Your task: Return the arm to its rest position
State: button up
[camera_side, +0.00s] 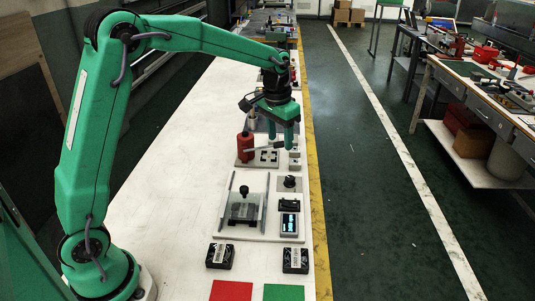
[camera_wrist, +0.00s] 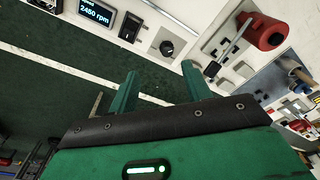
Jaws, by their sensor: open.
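My green arm reaches over the white bench from the left in the side view. My gripper (camera_side: 283,138) points down above the far part of the bench, near a red cylinder (camera_side: 246,147) on a grey plate. In the wrist view my gripper (camera_wrist: 158,82) has its two green fingers apart with nothing between them. Behind the fingers lie the dark green floor and the bench edge. The red cylinder also shows at the upper right of the wrist view (camera_wrist: 262,30).
A fixture with a clear cover (camera_side: 244,208), a black knob (camera_side: 289,182) and a lit display (camera_side: 289,223) stand nearer. Two black boxes, a red pad (camera_side: 231,291) and a green pad (camera_side: 283,292) lie at the front. The left part of the bench (camera_side: 170,190) is clear.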

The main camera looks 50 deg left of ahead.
jog(key=s+d+r+t, duration=0.1)
jog(key=s+r, duration=0.3)
jog(key=s, duration=0.2)
jog(key=s+r+t, duration=0.1)
jog(key=s+r, duration=0.3)
jog(key=s, duration=0.3)
jog(key=s+d+f+t, duration=0.1)
jog(key=s+t, duration=0.1)
jog(key=s, duration=1.2)
jog(key=shift+s+d+f, duration=0.15)
jog(key=shift+f, duration=0.2)
jog(key=shift+o, duration=0.4)
